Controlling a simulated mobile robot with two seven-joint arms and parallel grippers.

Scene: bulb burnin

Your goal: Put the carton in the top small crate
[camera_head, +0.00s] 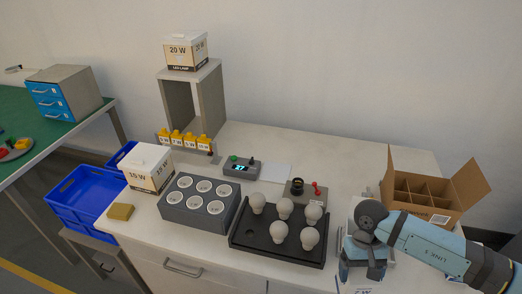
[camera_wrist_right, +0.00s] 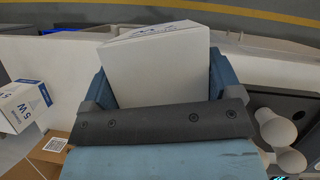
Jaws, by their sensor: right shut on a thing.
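My right gripper (camera_head: 362,264) is at the front right of the table in the head view. It is shut on a white carton (camera_wrist_right: 158,68) with blue print, which sits between its blue fingers in the right wrist view. The arm hides most of this carton in the head view. Blue crates stand left of the table: a large one (camera_head: 66,203) in front and a smaller-looking one (camera_head: 117,158) behind it, partly hidden by a carton. The held carton is far from them, across the table. My left gripper is not in view.
A black tray of bulbs (camera_head: 240,240) and a grey socket block (camera_head: 178,211) lie between. A white carton (camera_head: 150,168) stands at the left edge, another (camera_head: 186,52) on a shelf. An open cardboard box (camera_head: 425,197) and a 5 W carton (camera_wrist_right: 22,104) are near my gripper.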

